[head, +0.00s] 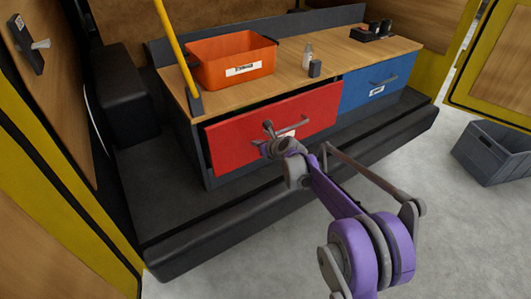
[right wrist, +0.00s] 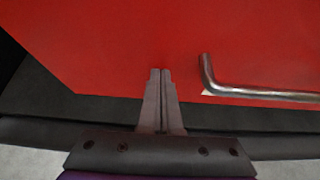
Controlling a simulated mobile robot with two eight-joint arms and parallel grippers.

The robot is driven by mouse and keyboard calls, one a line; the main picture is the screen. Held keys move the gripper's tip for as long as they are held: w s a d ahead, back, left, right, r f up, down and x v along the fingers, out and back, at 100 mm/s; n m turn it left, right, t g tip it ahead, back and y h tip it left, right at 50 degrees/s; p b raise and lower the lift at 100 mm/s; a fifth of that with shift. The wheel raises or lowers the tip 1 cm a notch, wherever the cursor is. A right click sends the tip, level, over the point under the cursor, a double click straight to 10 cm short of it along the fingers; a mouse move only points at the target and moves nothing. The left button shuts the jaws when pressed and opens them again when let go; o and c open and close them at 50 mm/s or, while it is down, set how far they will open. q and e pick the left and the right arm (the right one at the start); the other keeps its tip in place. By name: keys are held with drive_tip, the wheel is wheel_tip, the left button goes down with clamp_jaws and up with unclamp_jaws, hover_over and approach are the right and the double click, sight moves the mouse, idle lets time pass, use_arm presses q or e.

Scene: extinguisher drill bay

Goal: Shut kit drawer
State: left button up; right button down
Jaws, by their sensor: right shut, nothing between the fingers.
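The red drawer (head: 235,133) is in the front of the wooden-topped bench, and its front stands out a little from the bench, with a dark gap along its top and left edges. Its metal bar handle (head: 292,127) also shows in the right wrist view (right wrist: 260,95). My right gripper (head: 268,128) is shut and empty in front of the red face, left of the handle. In the right wrist view its closed fingertips (right wrist: 160,72) point at the red face; I cannot tell whether they touch it. My left gripper is not in view.
A blue drawer (head: 385,77) sits flush right of the red one. On the bench top (head: 335,50) stand an orange bin (head: 230,68), a small bottle (head: 307,57) and a black block (head: 315,69). A grey crate (head: 490,152) is on the floor at right.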

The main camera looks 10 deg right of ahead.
sight(253, 135)
drive_tip(key=w, duration=0.1)
drive_tip(key=w+a, duration=0.1)
drive_tip(key=w, duration=0.2)
drive_tip(key=shift+w+a, duration=0.15)
drive_tip(key=shift+a, duration=0.15)
drive_tip(key=shift+w+r, duration=0.1)
drive_tip(key=shift+r, duration=0.15)
